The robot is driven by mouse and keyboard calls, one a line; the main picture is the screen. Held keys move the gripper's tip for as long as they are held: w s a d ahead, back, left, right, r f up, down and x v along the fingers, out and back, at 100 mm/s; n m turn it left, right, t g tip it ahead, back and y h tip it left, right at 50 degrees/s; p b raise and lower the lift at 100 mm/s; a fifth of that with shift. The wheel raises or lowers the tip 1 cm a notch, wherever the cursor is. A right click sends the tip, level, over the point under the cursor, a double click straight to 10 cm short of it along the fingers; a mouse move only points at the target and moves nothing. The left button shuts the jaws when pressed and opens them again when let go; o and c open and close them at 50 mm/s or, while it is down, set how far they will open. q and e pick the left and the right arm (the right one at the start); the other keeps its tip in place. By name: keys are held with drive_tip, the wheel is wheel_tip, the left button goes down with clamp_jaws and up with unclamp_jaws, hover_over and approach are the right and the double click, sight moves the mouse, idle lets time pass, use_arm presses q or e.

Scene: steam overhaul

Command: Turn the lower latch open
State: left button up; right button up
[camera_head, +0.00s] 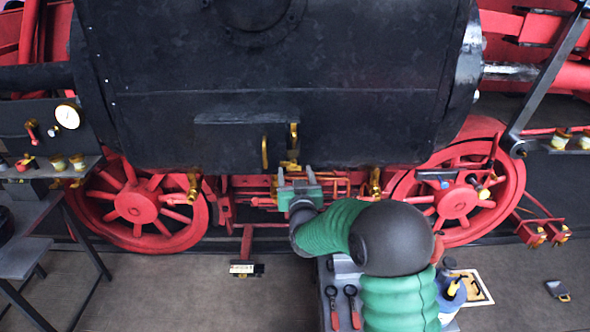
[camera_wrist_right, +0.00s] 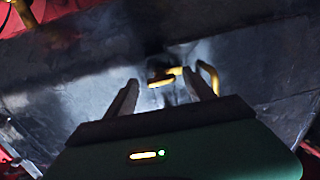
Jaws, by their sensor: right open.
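My right gripper (camera_head: 297,175) is open just below the lower latch. In the right wrist view the lower latch (camera_wrist_right: 161,79) shows between the two finger tips, with a brass handle (camera_wrist_right: 208,76) right of the fingers. I cannot tell whether a finger touches the latch. My left gripper is not in view.
Red wheels (camera_head: 137,204) stand on both sides. A gauge panel (camera_head: 60,122) and a bench are at the left. A cart with red-handled tools (camera_head: 354,306) is below my right arm. Brown floor (camera_head: 170,290) is open in front.

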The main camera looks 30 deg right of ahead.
drive_tip(key=shift+a, duration=0.1)
drive_tip(key=shift+c, duration=1.3)
clamp_jaws()
drive_tip(key=shift+f+m+b, duration=0.15)
drive_tip(key=shift+m+b, duration=0.25)
drive_tip(key=shift+b, duration=0.4)
drive_tip(key=shift+w+a+f+m+h+b, duration=0.1)
drive_tip(key=shift+m+h+b, duration=0.4)
drive_tip(key=shift+m+b, duration=4.7)
drive_tip(key=shift+f+m+h+b, duration=0.1)
drive_tip(key=shift+m+h+b, duration=0.4)
drive_tip(key=shift+m+b, duration=4.65)
drive_tip(key=shift+n+b, duration=1.15)
drive_tip(key=shift+b, duration=0.1)
